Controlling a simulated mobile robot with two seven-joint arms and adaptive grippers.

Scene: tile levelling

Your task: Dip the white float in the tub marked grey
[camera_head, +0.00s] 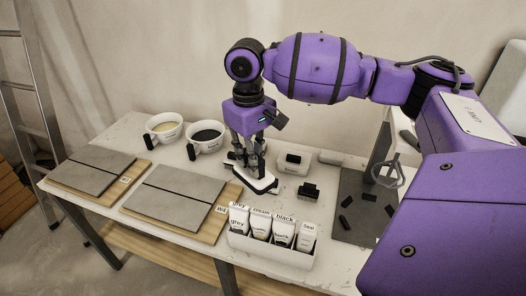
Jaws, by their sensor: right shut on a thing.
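My right gripper (254,158) reaches down from above at the middle of the table and is shut on the white float (262,183), a flat white plate with dark edging. I cannot tell whether the float touches the table. Two white tubs stand at the back left: one holds a cream filling (164,126), the other a dark filling (206,135). Their markings are too small to read. The dark-filled tub is the nearer one, to the left of my gripper. My left gripper is not in view.
Two tiled boards (178,193) lie at the left and front. A white caddy (270,259) holds packets reading grey, cream, black and Seal. Black-handled tools (309,191) lie right of the float. A dark mat (356,225) bears several black pieces. A ladder (30,95) stands left.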

